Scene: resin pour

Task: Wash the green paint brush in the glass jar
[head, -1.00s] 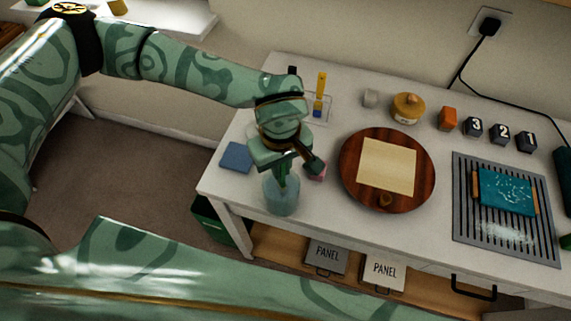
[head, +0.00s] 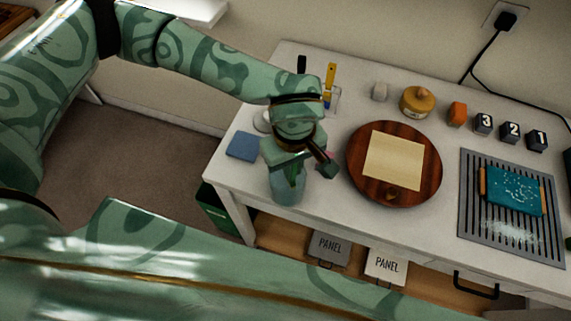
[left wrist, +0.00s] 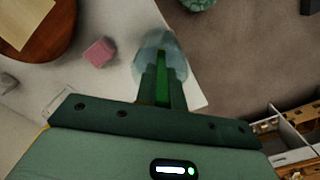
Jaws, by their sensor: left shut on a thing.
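The glass jar (head: 286,193), with bluish contents, stands near the table's front left corner; it also shows in the left wrist view (left wrist: 177,62), around the fingertips. My left gripper (head: 291,168) points down at the jar's mouth, shut on the green paint brush (head: 299,172). The brush shows as a bright green strip between the fingers in the left wrist view (left wrist: 162,85). Its lower part lies within the jar's outline. The gripper hides much of the jar's rim, and the brush tip is not clear. My right gripper is not in view.
A pink block (left wrist: 100,52) sits close beside the jar. A blue cloth (head: 242,146) lies left of it. A round wooden board (head: 422,188) with a cream sheet is to the right. A yellow brush (head: 329,80) stands behind. The grey rack (head: 500,240) is far right.

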